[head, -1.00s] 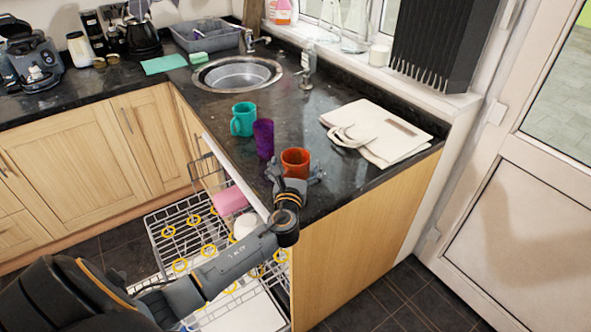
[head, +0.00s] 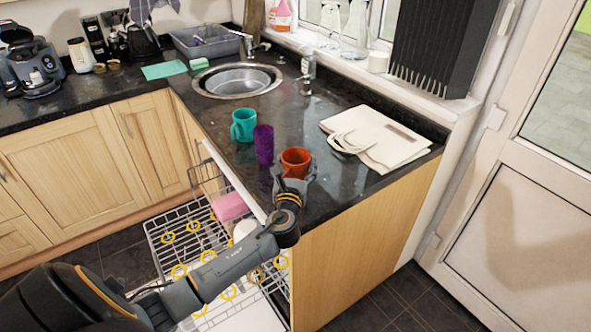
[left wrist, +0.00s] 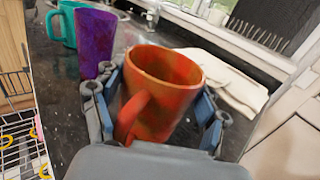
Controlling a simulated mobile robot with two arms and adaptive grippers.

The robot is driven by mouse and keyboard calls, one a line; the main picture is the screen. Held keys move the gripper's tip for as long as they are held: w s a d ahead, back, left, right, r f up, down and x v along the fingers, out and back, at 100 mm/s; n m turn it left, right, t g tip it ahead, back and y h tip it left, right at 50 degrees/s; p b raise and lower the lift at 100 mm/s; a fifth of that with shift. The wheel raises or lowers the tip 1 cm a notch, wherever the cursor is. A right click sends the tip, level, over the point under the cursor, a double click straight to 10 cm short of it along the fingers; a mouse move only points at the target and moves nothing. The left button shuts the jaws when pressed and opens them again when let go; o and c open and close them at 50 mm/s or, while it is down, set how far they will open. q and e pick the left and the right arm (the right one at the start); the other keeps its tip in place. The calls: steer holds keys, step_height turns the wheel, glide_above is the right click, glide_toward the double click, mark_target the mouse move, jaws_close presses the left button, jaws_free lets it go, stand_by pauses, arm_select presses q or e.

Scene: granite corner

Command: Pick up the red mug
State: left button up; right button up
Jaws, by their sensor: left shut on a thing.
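The red mug (head: 296,161), orange-red in the picture, stands upright on the dark granite counter near its front corner. It also shows in the left wrist view (left wrist: 164,88), with its handle toward the camera. My left gripper (head: 292,179) is around the mug's body, one finger on each side, and is shut on it. The gripper hides part of the mug's lower body in the head view. I cannot tell whether the mug's base touches the counter. My right gripper is not in view.
A purple cup (head: 263,144) stands just left of the mug, and a teal mug (head: 243,125) is behind it. A cream bag (head: 378,137) lies to the right. The sink (head: 237,80) is farther back. An open dishwasher rack (head: 172,233) lies below the counter's left edge.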

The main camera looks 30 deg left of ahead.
arm_select(q)
steer(key=s+a+r, duration=0.2)
steer(key=s+r, duration=0.4)
steer(key=s, duration=0.1)
steer(key=s+a+r, duration=0.3)
steer(key=s+r, duration=0.2)
steer(key=s, duration=0.1)
steer(key=s+d+f+m+h+p, duration=0.1)
steer(key=d+f+m+h+p, duration=0.1)
steer(key=d+m+p, duration=0.5)
steer(key=s+d+f+m+t+h+p, duration=0.1)
steer(key=d+m+h+p, duration=0.4)
steer(key=d+m, duration=0.5)
steer(key=s+d+f+p, duration=0.1)
steer(key=d+f+p, duration=0.1)
steer(key=d, duration=0.4)
steer(key=shift+d+f+p, duration=0.2)
steer(key=shift+d+p, duration=0.05)
steer(key=shift+p, duration=0.05)
steer(key=shift+s, duration=0.1)
